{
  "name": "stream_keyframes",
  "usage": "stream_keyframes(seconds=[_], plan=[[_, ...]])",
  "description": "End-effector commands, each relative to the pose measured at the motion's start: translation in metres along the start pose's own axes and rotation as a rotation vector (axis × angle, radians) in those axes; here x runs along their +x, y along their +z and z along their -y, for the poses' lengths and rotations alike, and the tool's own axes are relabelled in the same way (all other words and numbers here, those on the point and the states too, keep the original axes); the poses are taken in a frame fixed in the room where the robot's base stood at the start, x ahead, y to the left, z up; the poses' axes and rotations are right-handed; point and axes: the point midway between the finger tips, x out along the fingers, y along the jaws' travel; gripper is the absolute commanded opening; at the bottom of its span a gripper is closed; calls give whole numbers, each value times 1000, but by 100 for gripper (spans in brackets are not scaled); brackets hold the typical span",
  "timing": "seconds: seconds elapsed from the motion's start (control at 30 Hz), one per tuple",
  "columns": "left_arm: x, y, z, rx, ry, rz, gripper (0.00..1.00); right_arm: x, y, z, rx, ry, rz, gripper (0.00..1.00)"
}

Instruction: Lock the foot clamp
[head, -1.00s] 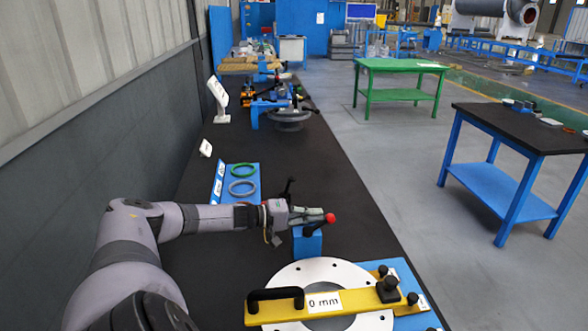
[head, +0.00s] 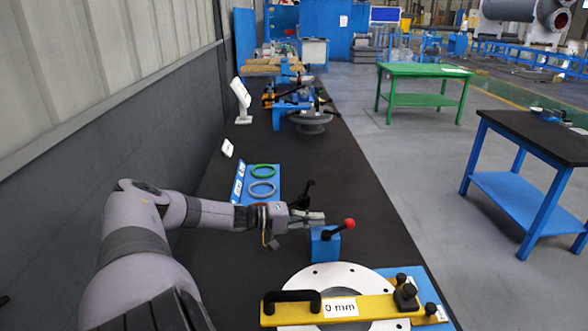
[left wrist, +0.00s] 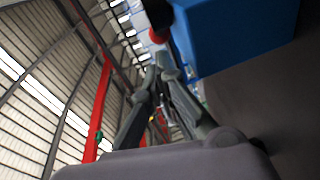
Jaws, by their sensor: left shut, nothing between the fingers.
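The foot clamp (head: 325,247) appears to be the blue block on the black bench, with a short black lever (head: 333,232) that slants up to the right and ends in a red knob (head: 349,224). My left gripper (head: 318,217) is shut and empty, just left of the lever and above the block's left side, apparently apart from the knob. In the left wrist view the shut fingers (left wrist: 160,85) point up the picture, with the blue block (left wrist: 240,35) at upper right and the red knob (left wrist: 158,35) beyond the fingertips. My right gripper is not in view.
A white flange ring (head: 302,285) with a yellow bar (head: 282,312) marked "0 mm" lies in front of the clamp. Green (head: 263,171) and grey-blue (head: 262,190) rings lie on a blue plate behind. The bench right of the clamp is clear.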

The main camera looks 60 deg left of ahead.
Motion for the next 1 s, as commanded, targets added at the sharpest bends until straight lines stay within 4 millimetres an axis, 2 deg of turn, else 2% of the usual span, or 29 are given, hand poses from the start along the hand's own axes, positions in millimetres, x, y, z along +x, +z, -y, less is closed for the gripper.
stream_keyframes(seconds=[0.1,0.2,0.4,1.0], plan=[[-26,0,2,-1,-8,2,0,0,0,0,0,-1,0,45],[-42,0,0,0,-6,1,0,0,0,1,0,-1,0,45],[-63,0,0,0,0,1,0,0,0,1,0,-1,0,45],[-66,0,-1,0,2,-1,0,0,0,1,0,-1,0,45]])
